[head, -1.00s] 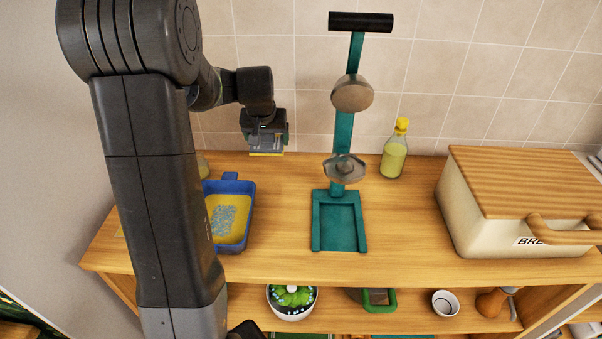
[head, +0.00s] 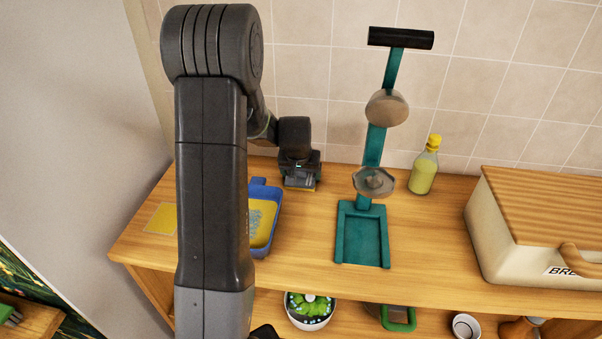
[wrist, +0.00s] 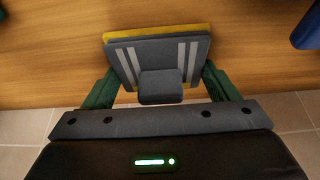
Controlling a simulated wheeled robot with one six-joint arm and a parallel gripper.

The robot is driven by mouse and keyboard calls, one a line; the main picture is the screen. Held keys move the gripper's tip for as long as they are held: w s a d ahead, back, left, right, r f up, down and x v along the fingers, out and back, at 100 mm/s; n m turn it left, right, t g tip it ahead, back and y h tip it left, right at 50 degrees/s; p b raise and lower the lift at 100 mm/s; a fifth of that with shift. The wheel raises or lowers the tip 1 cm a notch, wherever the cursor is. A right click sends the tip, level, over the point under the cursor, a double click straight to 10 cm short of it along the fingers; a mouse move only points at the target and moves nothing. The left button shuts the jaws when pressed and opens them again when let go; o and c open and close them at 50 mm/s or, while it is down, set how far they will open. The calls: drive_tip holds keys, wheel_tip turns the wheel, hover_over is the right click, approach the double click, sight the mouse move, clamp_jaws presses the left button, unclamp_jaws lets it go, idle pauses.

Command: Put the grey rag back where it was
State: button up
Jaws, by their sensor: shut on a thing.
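My gripper (head: 300,182) is low over the back of the wooden counter, between the blue tray and the teal stand. A yellow layer (wrist: 150,32) shows along the rag's far edge, and the rag also shows as a grey and yellow strip in the head view (head: 300,187). I cannot tell whether its underside touches the counter.
The blue tray (head: 272,200) with a yellow, grey-patched inside is close left, partly hidden by my arm. A yellow square (head: 161,218) lies further left. The teal stand (head: 362,255), bottle (head: 423,172) and bread box (head: 500,240) are to the right. The tiled wall (head: 330,125) is close behind.

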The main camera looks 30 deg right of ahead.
drive_tip(key=shift+f, duration=0.1)
drive_tip(key=shift+f, duration=0.2)
drive_tip(key=o, duration=1.1)
drive_tip(key=shift+r, duration=0.1)
drive_tip(key=shift+r, duration=0.1)
drive_tip(key=shift+r, duration=0.2)
drive_tip(key=v, duration=1.1)
drive_tip(key=shift+a+r, duration=0.1)
drive_tip(key=shift+r, duration=0.25)
drive_tip(key=shift+f, duration=0.1)
